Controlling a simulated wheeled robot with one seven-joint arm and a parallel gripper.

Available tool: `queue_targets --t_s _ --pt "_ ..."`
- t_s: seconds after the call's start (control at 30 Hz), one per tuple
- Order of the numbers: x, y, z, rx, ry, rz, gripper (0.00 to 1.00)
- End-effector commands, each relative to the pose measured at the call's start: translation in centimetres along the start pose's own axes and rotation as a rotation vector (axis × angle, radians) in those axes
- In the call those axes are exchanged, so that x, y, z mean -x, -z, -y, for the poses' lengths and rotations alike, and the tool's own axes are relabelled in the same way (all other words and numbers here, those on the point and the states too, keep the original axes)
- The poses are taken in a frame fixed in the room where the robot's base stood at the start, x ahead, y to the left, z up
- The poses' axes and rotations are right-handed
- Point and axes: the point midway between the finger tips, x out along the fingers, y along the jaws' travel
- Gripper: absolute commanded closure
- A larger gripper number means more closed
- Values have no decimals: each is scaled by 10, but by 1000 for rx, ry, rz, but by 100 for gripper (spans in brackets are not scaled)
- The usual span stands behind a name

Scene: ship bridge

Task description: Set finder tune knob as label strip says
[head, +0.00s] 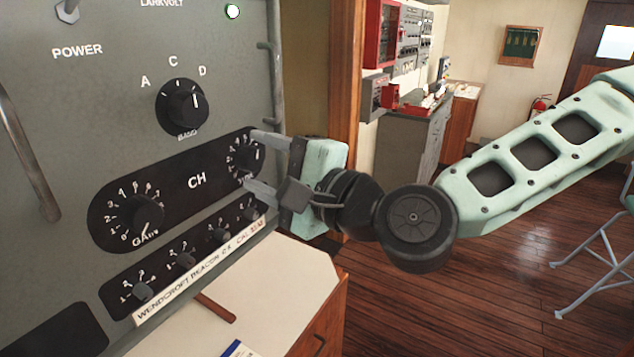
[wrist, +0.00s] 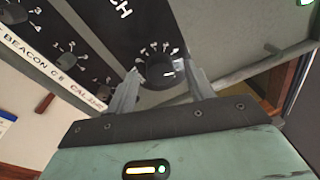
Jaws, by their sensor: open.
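The finder panel's tune knob (head: 243,157) is a small black dial with a white pointer, at the right end of the dark CH plate. Its numbered scale is too small to read fully. My gripper (head: 258,161) is open, with one finger above the knob and one below it. In the wrist view the knob (wrist: 163,70) sits between the two finger tips, with visible gaps on both sides. The white label strip (head: 200,273) along the lower panel reads "WENDCROFT BEACON", then characters I cannot read surely, then "CAL" and a blurred figure.
A GAIN knob (head: 145,213) is at the left of the same plate, a BAND selector (head: 183,104) above. Several small knobs sit in a row below. A metal handle rail (head: 274,100) runs along the panel's right edge. A white-topped cabinet (head: 270,290) stands beneath.

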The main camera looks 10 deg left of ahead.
Motion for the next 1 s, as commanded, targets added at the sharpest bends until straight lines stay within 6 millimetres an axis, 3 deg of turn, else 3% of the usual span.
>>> queue_targets --t_s 0.17,0.57,0.77,1.0 --pt "12 1 -1 1 0 -2 47" --pt "93 3 -4 2 0 -3 47" --pt "119 4 -6 4 2 -5 47" --pt "135 6 -5 0 7 -7 47"
